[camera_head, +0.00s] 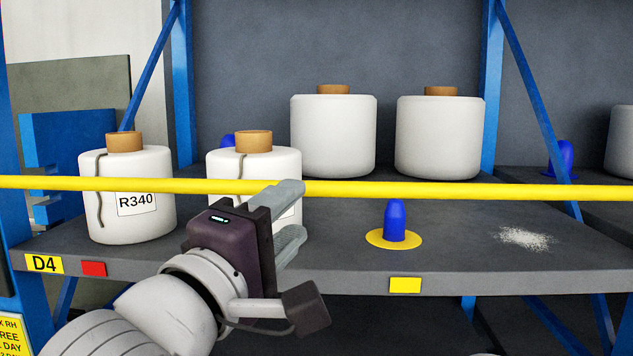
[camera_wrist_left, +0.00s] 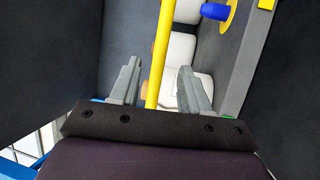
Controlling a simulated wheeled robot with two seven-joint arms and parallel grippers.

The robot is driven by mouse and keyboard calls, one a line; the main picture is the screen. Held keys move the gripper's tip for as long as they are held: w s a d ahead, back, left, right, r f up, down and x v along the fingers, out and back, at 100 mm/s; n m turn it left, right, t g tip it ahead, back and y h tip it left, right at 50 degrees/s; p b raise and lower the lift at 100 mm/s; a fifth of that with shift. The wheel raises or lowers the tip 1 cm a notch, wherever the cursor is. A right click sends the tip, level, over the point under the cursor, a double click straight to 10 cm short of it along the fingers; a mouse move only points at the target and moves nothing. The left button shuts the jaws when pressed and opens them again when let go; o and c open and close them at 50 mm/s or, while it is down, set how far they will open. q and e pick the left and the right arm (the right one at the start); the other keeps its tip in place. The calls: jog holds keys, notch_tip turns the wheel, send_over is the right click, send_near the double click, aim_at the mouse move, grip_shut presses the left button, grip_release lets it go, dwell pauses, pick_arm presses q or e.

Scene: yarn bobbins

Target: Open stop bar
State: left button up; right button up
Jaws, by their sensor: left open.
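The stop bar (camera_head: 440,190) is a long yellow rod running level across the front of the shelf in the head view. In the left wrist view the yellow bar (camera_wrist_left: 160,50) runs between the two fingers. My left gripper (camera_head: 290,215) is at the bar in front of the second bobbin from the left. Its fingers, which also show in the left wrist view (camera_wrist_left: 157,85), are open with gaps on both sides of the bar. My right gripper is in neither view.
White bobbins (camera_head: 130,220) stand on the grey shelf (camera_head: 330,265), one labelled R340. Two more bobbins (camera_head: 333,140) stand behind. A blue peg (camera_head: 395,220) on a yellow disc and a patch of white lint (camera_head: 524,238) are to the right. Blue rack posts (camera_head: 183,90) flank the shelf.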

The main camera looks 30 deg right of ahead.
aim_at(319, 194)
pick_arm(q)
jog(key=p+x, duration=0.2)
jog(key=x, duration=0.5)
jog(key=shift+s+d, duration=0.1)
jog(key=shift+d, duration=0.2)
jog(key=shift+w+d, duration=0.15)
jog(key=shift+w, duration=0.2)
jog(key=shift+s, duration=0.15)
jog(key=shift+d, duration=0.1)
jog(key=shift+c, duration=0.5)
grip_shut()
